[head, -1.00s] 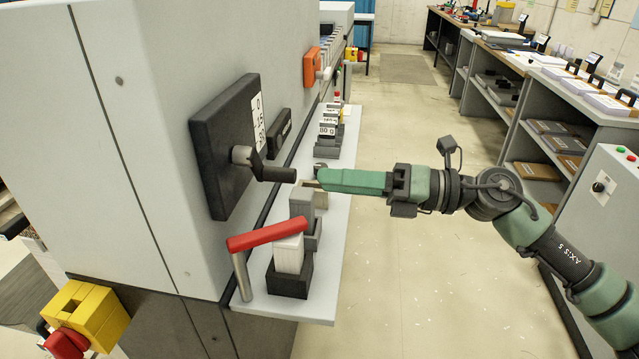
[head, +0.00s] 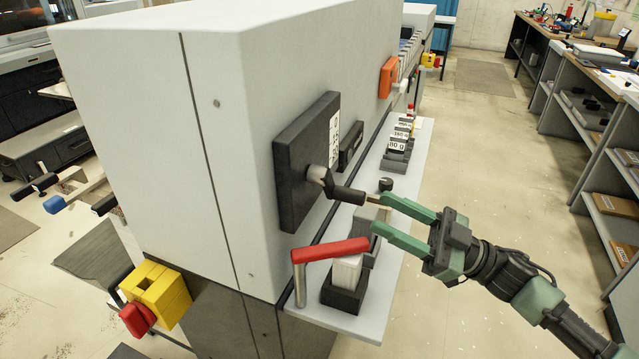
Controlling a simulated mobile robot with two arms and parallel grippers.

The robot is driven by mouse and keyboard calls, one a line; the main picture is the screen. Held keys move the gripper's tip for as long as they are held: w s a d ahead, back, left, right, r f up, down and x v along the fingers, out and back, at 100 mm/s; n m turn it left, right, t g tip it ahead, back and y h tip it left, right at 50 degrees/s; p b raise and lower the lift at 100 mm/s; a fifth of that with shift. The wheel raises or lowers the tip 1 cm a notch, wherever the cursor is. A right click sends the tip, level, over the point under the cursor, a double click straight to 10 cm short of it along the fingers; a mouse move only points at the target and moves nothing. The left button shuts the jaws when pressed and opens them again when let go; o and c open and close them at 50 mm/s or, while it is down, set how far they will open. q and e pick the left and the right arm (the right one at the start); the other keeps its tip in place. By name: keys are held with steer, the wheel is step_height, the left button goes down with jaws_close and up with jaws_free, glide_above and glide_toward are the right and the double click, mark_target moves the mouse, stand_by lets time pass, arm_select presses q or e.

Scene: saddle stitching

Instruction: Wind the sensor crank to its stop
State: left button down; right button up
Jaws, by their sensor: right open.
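The sensor crank (head: 322,178) sits on a black plate (head: 296,160) on the side of the grey machine. Its arm and dark handle (head: 347,194) point to the right and slightly down. A white scale label (head: 334,138) is on the plate's right part, too oblique to read. My right gripper (head: 378,213) is open, its two green fingers pointing left toward the crank handle. The upper fingertip is close to the handle's end; I cannot tell whether they touch. Nothing is seen between the fingers except things on the shelf behind. My left gripper is not in view.
A light shelf (head: 398,262) below the crank holds a red-topped lever (head: 331,250), a dark block with a white top (head: 345,285) and several labelled weights (head: 398,140). An orange switch box (head: 388,76) is farther along. The aisle floor (head: 480,150) is clear.

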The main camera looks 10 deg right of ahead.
mark_target(351, 196)
steer(key=p+x, duration=0.2)
steer(key=x, duration=0.4)
steer(key=shift+w+a+r, duration=0.2)
steer(key=shift+a, duration=0.05)
steer(key=shift+w+a, duration=0.2)
steer(key=shift+a, duration=0.2)
jaws_close()
